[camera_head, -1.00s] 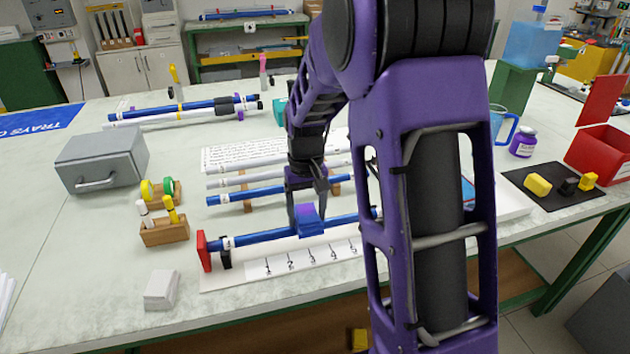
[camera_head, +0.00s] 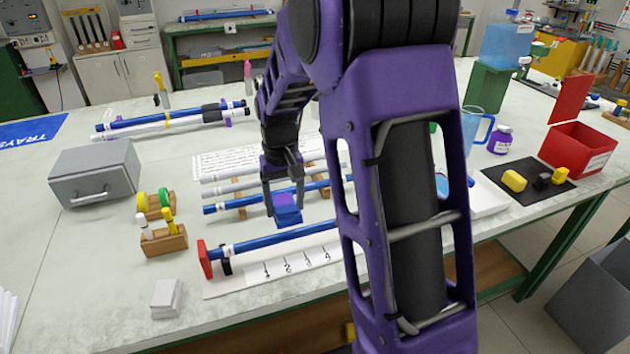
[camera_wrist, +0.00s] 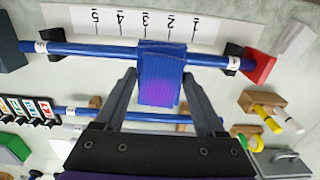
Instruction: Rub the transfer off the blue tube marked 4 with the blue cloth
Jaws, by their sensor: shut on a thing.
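My gripper (camera_head: 285,196) is shut on the blue cloth (camera_head: 288,216), which has a purple patch on its face. In the wrist view the cloth (camera_wrist: 161,62) sits between the fingertips and overlaps the blue tube (camera_wrist: 100,50). In the head view it hangs just above or behind the front blue tube (camera_head: 270,241), with a small gap showing. This tube lies in black holders against a red end stop (camera_head: 205,260). White labels show near its ends, but I cannot read a number. No transfer shows on the visible tube; the cloth hides part of it.
A numbered scale strip (camera_head: 275,269) lies in front of the tube. Another blue tube (camera_head: 233,205) and pale tubes lie behind. A wooden marker block (camera_head: 163,241), a white block (camera_head: 166,296) and a grey box (camera_head: 92,172) stand left.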

